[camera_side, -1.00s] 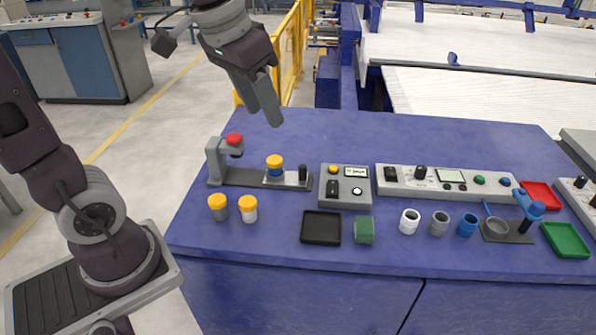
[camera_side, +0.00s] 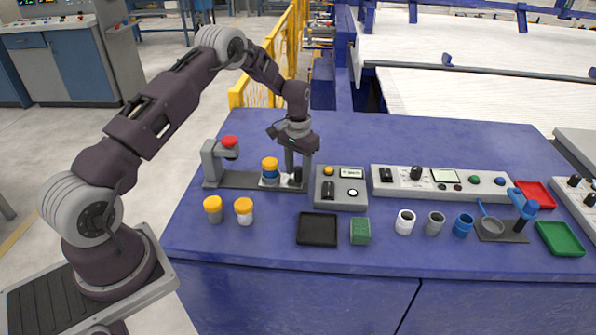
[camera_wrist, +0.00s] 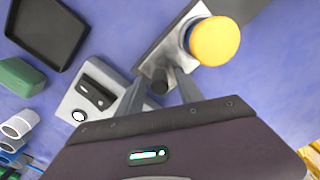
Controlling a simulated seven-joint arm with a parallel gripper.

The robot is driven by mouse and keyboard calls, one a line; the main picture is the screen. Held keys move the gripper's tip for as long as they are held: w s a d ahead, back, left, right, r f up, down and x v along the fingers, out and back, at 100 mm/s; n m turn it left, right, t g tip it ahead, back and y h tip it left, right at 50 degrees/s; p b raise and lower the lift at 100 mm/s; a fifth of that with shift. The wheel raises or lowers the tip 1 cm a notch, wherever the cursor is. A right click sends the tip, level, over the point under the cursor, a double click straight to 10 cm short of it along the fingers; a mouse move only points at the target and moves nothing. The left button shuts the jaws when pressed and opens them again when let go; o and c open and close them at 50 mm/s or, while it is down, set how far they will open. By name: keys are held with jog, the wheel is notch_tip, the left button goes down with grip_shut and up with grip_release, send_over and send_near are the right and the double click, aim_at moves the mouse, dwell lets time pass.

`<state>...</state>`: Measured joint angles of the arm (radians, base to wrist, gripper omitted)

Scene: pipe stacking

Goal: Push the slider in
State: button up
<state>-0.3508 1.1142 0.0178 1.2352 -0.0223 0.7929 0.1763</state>
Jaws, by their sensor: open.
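The slider is a light metal plate (camera_side: 262,185) on a dark rail (camera_side: 236,181), with an upright black knob at its right end. It carries a pipe stack with an orange cap (camera_side: 270,164). The plate (camera_wrist: 172,45), cap (camera_wrist: 214,41) and knob (camera_wrist: 159,84) show in the wrist view. A grey press (camera_side: 209,163) with a red top (camera_side: 230,142) stands at the rail's left end. My gripper (camera_side: 298,176) points down at the knob. In the wrist view, its open fingers (camera_wrist: 160,88) stand on either side of the knob. Whether they touch it is unclear.
A grey control box (camera_side: 342,188) stands close to the right of my gripper. Two orange-capped pieces (camera_side: 214,209) (camera_side: 244,211) stand in front of the rail. A black tray (camera_side: 318,229) and a green block (camera_side: 360,231) lie nearer the front edge. The table behind is clear.

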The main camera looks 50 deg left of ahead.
jog(key=shift+f, duration=0.25)
grip_shut()
dwell(1.3)
